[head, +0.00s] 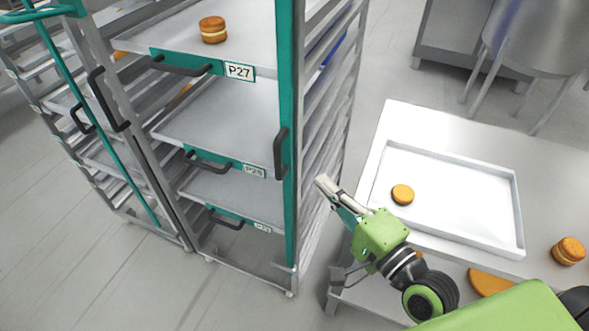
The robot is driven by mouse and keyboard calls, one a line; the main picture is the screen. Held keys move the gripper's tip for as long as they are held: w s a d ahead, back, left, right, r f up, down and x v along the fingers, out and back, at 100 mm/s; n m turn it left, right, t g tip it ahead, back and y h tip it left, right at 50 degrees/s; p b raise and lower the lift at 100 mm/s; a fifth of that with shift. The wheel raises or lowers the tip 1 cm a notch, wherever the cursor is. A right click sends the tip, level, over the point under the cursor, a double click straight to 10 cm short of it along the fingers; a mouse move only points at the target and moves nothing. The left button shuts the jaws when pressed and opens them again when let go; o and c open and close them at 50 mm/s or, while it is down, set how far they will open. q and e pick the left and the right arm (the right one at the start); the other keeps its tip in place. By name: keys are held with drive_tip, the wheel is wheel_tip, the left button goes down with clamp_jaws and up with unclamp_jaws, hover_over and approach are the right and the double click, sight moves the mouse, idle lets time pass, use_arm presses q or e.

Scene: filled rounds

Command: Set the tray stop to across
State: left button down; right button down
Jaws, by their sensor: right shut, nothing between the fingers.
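The right-hand rack has a flat teal upright bar (289,110) with a black handle (280,153) along its right front post. It stands upright beside the tray fronts, not across them. The left-hand rack has a thin teal rod (97,127) running down its front. No label shows which of these is the tray stop. My right gripper (322,183) is shut and empty, just right of the flat bar and its handle, apparently apart from them. My left gripper is not in view.
The right-hand rack holds trays with black handles; the one labelled P27 (225,40) carries a filled round (213,30). A table (440,125) at the right bears a white tray (465,245) with one round (402,194). Another round (568,251) lies beside it. Floor (110,280) in front is clear.

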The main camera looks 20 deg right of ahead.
drive_tip(key=w+a+p, duration=0.2)
drive_tip(key=w+a, duration=0.2)
drive_tip(key=w, duration=0.1)
drive_tip(key=shift+w+a, duration=0.25)
drive_tip(key=shift+a, duration=0.15)
drive_tip(key=shift+p, duration=0.3)
drive_tip(key=w+a+p, duration=0.2)
drive_tip(key=w+a, duration=0.1)
drive_tip(key=a, duration=0.1)
drive_tip(key=shift+w+a+p, duration=0.35)
drive_tip(key=shift+a+p, duration=0.05)
